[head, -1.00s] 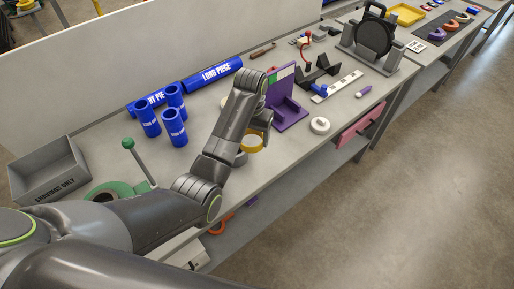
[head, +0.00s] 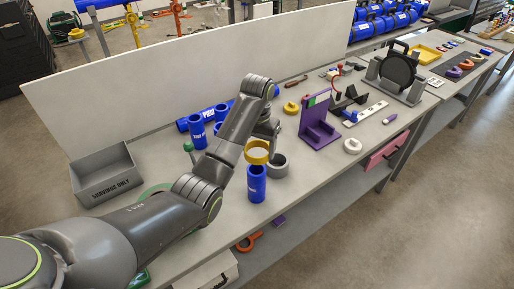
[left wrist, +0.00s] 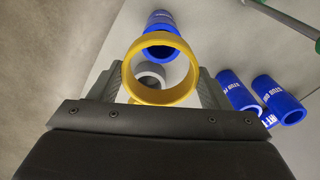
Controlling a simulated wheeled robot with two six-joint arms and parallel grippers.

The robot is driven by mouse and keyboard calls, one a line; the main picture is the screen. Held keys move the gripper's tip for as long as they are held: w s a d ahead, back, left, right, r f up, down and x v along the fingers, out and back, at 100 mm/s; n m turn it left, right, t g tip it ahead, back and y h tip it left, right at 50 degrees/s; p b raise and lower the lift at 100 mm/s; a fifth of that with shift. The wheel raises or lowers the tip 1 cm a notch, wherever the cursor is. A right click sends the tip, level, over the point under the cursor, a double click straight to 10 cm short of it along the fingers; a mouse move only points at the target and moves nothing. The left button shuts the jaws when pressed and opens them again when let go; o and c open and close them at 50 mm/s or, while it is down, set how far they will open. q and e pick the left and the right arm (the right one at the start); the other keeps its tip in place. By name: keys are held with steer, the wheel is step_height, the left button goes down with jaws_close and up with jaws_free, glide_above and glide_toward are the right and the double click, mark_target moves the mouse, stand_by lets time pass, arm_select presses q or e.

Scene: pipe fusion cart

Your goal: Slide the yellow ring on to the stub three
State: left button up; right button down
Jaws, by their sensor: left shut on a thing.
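My left gripper (head: 264,142) is shut on the yellow ring (head: 257,152), which it holds above the bench. In the left wrist view the ring (left wrist: 160,97) sits between the two fingers (left wrist: 165,84), its opening facing the camera. A blue stub (head: 257,185) stands upright just below the ring in the head view. In the left wrist view this stub (left wrist: 160,20) shows beyond the ring's top edge, partly through its opening, so the ring is not around it. Two more blue stubs (head: 197,132) (head: 219,128) stand farther left. I cannot read which is stub three. My right gripper is out of view.
A grey ring (head: 279,168) lies close to the right of the near stub. A purple fixture (head: 318,134) and a white ring (head: 352,146) are farther right. A grey bin (head: 104,178) stands at the left. A long blue pipe lies behind my arm.

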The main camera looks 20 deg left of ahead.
mark_target(257, 169)
arm_select(q)
steer(key=shift+s+a+f, duration=0.15)
steer(key=shift+s+f, duration=0.1)
steer(key=shift+f, duration=0.6)
step_height(257, 169, down, 2)
steer(key=shift+f+b, duration=0.1)
steer(key=shift+b, duration=0.3)
steer(key=shift+f, duration=0.4)
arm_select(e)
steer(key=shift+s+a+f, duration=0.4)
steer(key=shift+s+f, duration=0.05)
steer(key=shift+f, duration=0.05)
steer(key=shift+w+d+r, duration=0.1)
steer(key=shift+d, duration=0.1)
arm_select(q)
steer(key=shift+p, duration=0.45)
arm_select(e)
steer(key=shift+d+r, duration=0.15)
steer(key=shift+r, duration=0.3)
arm_select(q)
steer(key=shift+f, duration=0.9)
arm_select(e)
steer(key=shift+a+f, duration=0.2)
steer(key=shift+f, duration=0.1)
arm_select(q)
steer(key=shift+f+b, duration=0.95)
steer(key=shift+f, duration=1.15)
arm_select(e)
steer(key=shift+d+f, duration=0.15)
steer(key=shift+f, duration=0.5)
